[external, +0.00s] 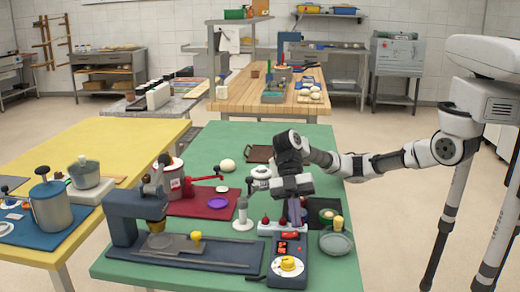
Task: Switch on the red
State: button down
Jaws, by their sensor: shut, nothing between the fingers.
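A dark blue control box (274,279) stands near the front edge of the green table. Its top carries small red-orange switches (283,247) and a white dial with a yellow knob (288,264). Behind it is a white strip (268,230) with small red knobs (265,221) along it. My gripper (294,222) points down over the right part of this strip, just behind the blue box. It is shut and empty. Its fingertips overlap the strip in the picture, and I cannot tell whether they touch it. They hide part of the strip. The switch positions are too small to read.
The green table (212,143) is crowded around the gripper. A grey-green bowl (337,243) is close on the right, and a white stand with a grey cylinder (242,214) on the left. A blue-grey press (123,222) stands front left. The table's back left is clearer.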

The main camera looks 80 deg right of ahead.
jog(key=p+v, duration=0.4)
jog(key=v, duration=0.3)
jog(key=shift+w+d+r, duration=0.15)
jog(key=shift+d+r, duration=0.1)
jog(key=shift+r, duration=0.05)
